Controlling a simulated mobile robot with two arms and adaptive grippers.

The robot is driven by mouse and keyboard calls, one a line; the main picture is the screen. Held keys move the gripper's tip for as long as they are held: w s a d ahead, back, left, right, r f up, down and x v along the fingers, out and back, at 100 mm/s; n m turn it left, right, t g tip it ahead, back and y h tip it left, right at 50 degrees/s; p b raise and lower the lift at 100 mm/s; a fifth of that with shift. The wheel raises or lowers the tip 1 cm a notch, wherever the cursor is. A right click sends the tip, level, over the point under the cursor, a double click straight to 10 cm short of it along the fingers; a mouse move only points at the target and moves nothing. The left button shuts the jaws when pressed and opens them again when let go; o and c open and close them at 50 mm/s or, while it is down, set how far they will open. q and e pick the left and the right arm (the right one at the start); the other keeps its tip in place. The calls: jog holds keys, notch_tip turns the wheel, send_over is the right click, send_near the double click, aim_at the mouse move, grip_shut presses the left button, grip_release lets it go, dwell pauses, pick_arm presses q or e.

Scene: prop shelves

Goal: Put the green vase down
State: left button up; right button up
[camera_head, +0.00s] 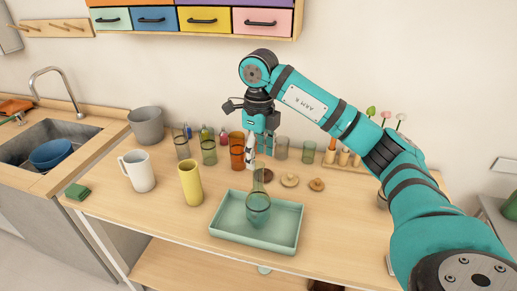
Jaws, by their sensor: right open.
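A translucent green vase (258,208) with a round belly and a tall neck stands upright in a pale green tray (228,233) on the wooden table. My right gripper (263,147) is open and points down. In the picture it is just above the vase's neck, apart from it and with nothing visible between its fingers. The fingers partly overlap the glasses behind, so their exact depth is hard to tell. My left gripper is out of view.
A yellow cup (191,184), a white mug (138,171) and a grey pot (146,125) stand to the left. Several coloured glasses, including an amber one (237,151), line the back. Wooden lids (289,180) lie right of the vase. Drawers (203,19) hang above.

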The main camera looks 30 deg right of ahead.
jog(key=shift+r, duration=1.65)
